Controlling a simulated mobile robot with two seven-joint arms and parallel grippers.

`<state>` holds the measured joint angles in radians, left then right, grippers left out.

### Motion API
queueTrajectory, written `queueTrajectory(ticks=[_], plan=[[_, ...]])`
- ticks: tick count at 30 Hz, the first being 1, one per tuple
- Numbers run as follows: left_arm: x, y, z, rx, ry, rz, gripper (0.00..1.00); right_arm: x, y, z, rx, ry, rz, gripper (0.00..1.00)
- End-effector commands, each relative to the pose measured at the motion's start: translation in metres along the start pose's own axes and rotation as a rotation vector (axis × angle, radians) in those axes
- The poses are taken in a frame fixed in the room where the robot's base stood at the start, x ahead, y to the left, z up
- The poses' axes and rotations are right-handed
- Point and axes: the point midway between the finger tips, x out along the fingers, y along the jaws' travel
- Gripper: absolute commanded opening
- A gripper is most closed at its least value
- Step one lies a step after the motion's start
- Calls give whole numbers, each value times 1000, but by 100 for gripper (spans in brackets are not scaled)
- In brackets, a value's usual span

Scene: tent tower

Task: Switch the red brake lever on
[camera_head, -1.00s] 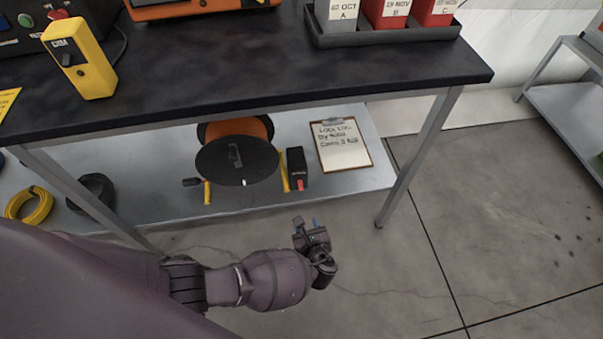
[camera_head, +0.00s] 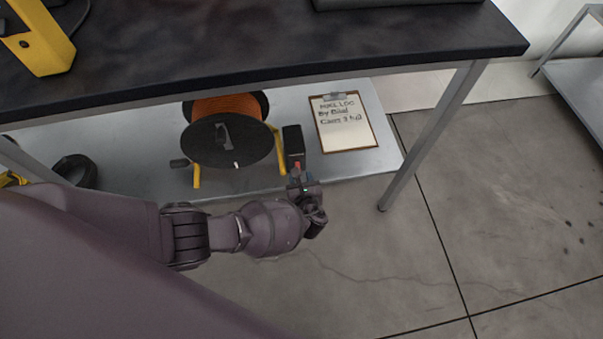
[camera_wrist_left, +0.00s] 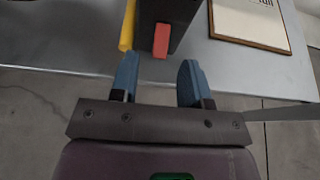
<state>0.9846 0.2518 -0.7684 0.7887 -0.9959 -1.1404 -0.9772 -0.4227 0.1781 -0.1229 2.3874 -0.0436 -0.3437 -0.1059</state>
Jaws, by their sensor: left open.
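The red brake lever (camera_head: 297,168) shows low on the front of a black box (camera_head: 293,141), beside the reel with orange cable (camera_head: 229,107) on the lower shelf. In the left wrist view the red lever (camera_wrist_left: 161,40) hangs from the dark box (camera_wrist_left: 168,14), with a yellow stand leg (camera_wrist_left: 127,25) just left of it. My left gripper (camera_head: 303,182) is at the shelf's front edge, just in front of the lever. Its blue fingers (camera_wrist_left: 159,80) are open and empty, with the lever ahead of the gap between them. The lever looks clear of both fingers. My right gripper is out of view.
The dark tabletop (camera_head: 300,40) overhangs the grey lower shelf (camera_head: 385,140). A clipboard (camera_head: 343,122) lies right of the box, and a table leg (camera_head: 432,135) stands farther right. A black coil (camera_head: 74,171) lies at left. The floor at right is clear.

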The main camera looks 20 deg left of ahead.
Motion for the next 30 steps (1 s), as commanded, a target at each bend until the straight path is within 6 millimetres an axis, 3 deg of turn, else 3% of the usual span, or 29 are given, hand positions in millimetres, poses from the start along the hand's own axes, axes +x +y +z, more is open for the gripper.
queueTrajectory(ticks=[6, 17, 25, 30], plan=[[19, 0, -2, 0, 3, 1, 43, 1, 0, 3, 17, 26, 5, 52], [23, 0, 1, -2, -1, 0, 43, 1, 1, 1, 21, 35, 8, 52], [23, 0, 1, -2, 0, 0, 1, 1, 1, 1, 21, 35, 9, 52], [22, 0, 1, -2, 2, 0, 0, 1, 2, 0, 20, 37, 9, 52]])
